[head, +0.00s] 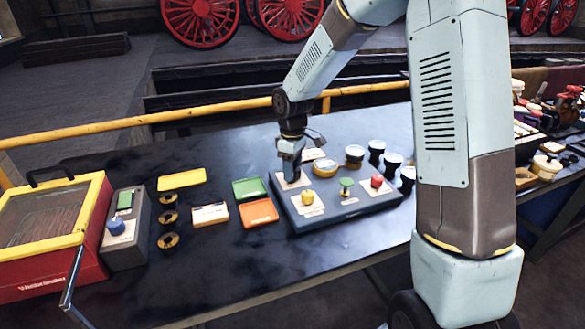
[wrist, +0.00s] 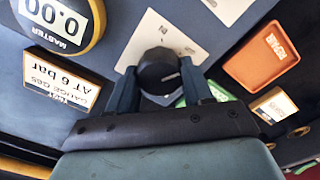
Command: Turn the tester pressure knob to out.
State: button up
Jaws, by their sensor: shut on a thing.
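The tester (head: 345,210) is a flat dark blue-grey panel on the table. It carries a yellow knob (head: 307,197), a green knob (head: 346,183), a red knob (head: 377,181) and a round yellow-rimmed gauge (head: 325,167). My gripper (head: 290,176) points down at the panel's back left corner. In the wrist view a round black knob (wrist: 158,74) on a pale plate (wrist: 185,47) sits between my two fingers, which are shut on it. In the head view my gripper hides this knob. Knob label text is unreadable.
Green (head: 249,188) and orange (head: 259,212) trays lie left of the tester. Several dark round gauges (head: 393,160) stand at its back right. A grey box with a blue knob (head: 124,230) and a red-yellow case (head: 50,240) stand far left. A yellow rail (head: 210,112) runs behind.

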jog(key=shift+w, duration=0.1)
jog(key=o, duration=1)
jog(key=shift+o, duration=0.2)
notch_tip(320, 180, up, 14)
jog(key=shift+f, duration=0.15)
jog(key=shift+d, duration=0.1)
jog(key=s+d+r+m+t, duration=0.2)
jog(key=s+d, duration=0.4)
jog(key=s, duration=0.3)
jog(key=s+d+r+m+t, duration=0.1)
jog(key=s+d+r+m, duration=0.4)
jog(key=s, duration=0.4)
jog(key=s+d+r+m+t, duration=0.2)
jog(key=s+d+m, duration=0.3)
jog(key=s, duration=0.5)
jog(key=shift+d+r+t, duration=0.3)
jog(key=shift+d+r, duration=0.45)
jog(key=shift+d, duration=0.15)
